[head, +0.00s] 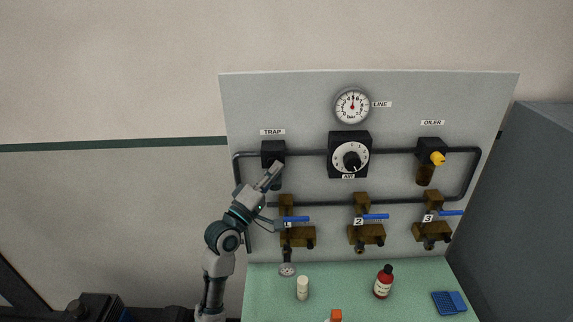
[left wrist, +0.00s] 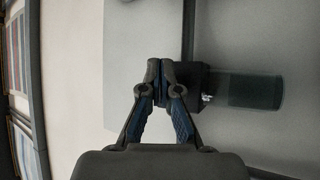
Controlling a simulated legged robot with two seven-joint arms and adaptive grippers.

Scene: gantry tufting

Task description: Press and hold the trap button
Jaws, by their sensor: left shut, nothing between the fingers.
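The trap (head: 273,148) is a black block on the pipe, under the TRAP label at the panel's upper left. My left gripper (head: 274,170) is raised to it, with shut fingertips at the block's lower front. In the left wrist view the closed fingertips (left wrist: 161,72) overlap the edge of the trap block (left wrist: 193,78), with nothing between them. A dark, see-through bowl (left wrist: 250,91) extends from the block there. The trap button cannot be made out; the fingers cover part of the block. Whether the tips touch it, I cannot tell. My right gripper is not in view.
The panel also has a LINE gauge (head: 352,106), an AIR knob (head: 351,161), an oiler (head: 430,149) and three blue-handled valves, the first (head: 293,219) close beside my left arm.

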